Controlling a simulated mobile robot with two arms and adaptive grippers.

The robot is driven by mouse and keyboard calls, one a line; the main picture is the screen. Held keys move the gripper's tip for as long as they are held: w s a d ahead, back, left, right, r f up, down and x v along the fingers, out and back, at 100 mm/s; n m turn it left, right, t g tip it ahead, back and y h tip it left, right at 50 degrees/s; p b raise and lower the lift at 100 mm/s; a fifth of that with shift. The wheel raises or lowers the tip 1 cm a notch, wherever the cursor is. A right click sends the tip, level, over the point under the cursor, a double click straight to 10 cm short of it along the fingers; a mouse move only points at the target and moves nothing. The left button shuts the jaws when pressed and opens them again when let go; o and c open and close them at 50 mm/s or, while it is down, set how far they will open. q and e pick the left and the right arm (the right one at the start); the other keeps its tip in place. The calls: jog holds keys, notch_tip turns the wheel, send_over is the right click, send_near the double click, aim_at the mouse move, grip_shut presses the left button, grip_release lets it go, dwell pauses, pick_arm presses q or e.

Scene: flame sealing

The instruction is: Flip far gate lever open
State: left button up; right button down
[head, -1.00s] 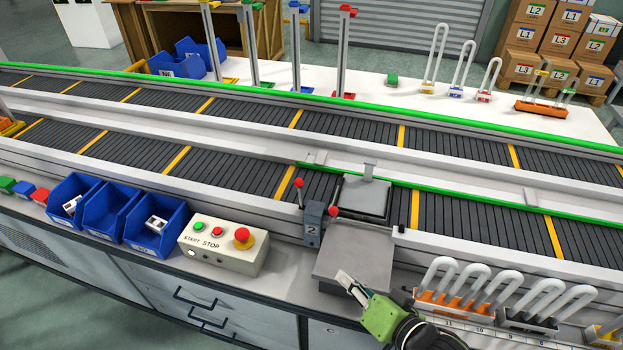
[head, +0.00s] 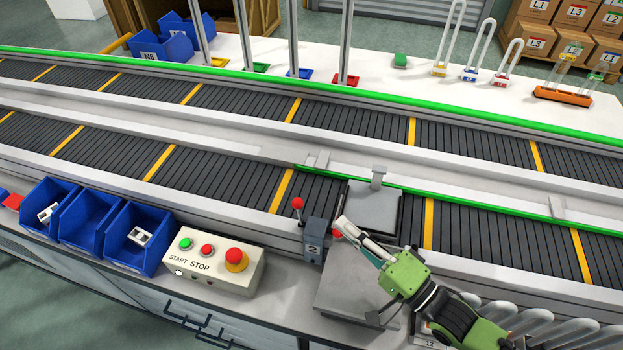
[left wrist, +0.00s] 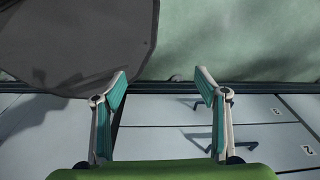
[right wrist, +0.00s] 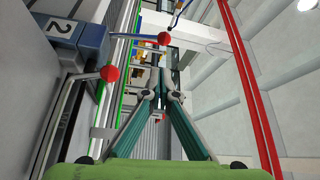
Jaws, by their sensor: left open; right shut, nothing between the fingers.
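The far gate lever (head: 298,203) has a red ball knob and stands up at the far side of the grey post marked 2 (head: 313,250). A nearer lever (head: 337,233) also has a red ball, beside my fingertips. My right gripper (head: 346,226) is shut and empty, just right of the post. My left gripper (left wrist: 161,85) is open and empty, pointing at the cabinet front and floor.
A hinged grey plate (head: 362,210) lies over the near conveyor, right of the levers. A button box (head: 213,262) and blue bins (head: 139,243) stand to the left. A green rail (head: 470,207) runs along the belt.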

jog(key=x, duration=0.2)
jog(key=p+x, duration=0.1)
jog(key=x, duration=0.1)
jog(key=p+x, duration=0.1)
jog(key=x, duration=0.1)
jog(key=shift+w+a+r, duration=0.1)
jog(key=shift+a+r, duration=0.35)
jog(key=shift+p+x, duration=0.5)
jog(key=shift+x, duration=0.5)
jog(key=shift+w+a+f, duration=0.1)
jog(key=shift+w+a, duration=0.1)
pick_arm(q)
jog(key=s+r, duration=0.3)
jog(key=shift+s, duration=0.1)
jog(key=shift+f, duration=0.1)
pick_arm(e)
jog(key=shift+f, duration=0.1)
